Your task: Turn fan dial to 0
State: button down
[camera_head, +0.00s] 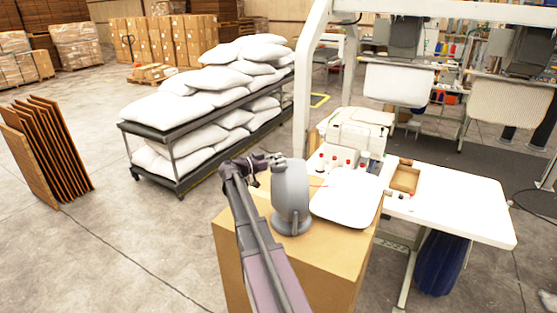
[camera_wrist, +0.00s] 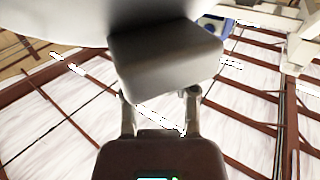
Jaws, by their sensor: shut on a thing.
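A grey fan (camera_head: 291,190) stands upright on a cardboard box. My gripper (camera_head: 268,162) is at the fan's upper left side, partly hidden by it in the head view. In the wrist view, the fan's pale rounded housing fills the top left, and a grey block-shaped part, seemingly the fan dial (camera_wrist: 165,62), sticks out from it. My gripper (camera_wrist: 159,98) has one finger on each side of this part and is shut on it. The dial's markings and setting cannot be seen. The dial is hidden in the head view.
A white table (camera_head: 460,205) with a sewing machine is to the right. A cart (camera_head: 180,155) stacked with white pillows stands behind. Open floor lies left.

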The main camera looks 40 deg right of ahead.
jog(key=shift+s+n+t, duration=0.15)
jog(key=shift+n+t, duration=0.45)
jog(key=shift+t, duration=0.3)
jog(key=n+t, duration=0.3)
jog(key=t, duration=0.2)
jog(key=n+t+y, duration=0.1)
jog(key=n+t, duration=0.1)
jog(key=t, duration=0.1)
jog(key=n+t, duration=0.2)
jog(key=t, duration=0.1)
jog(key=shift+y, duration=0.4)
jog(key=shift+n+t+y, duration=0.7)
jog(key=shift+n+t, duration=0.2)
jog(key=shift+t, duration=0.4)
jog(key=shift+c, duration=1.9)
grip_release()
jog(key=shift+a, duration=0.1)
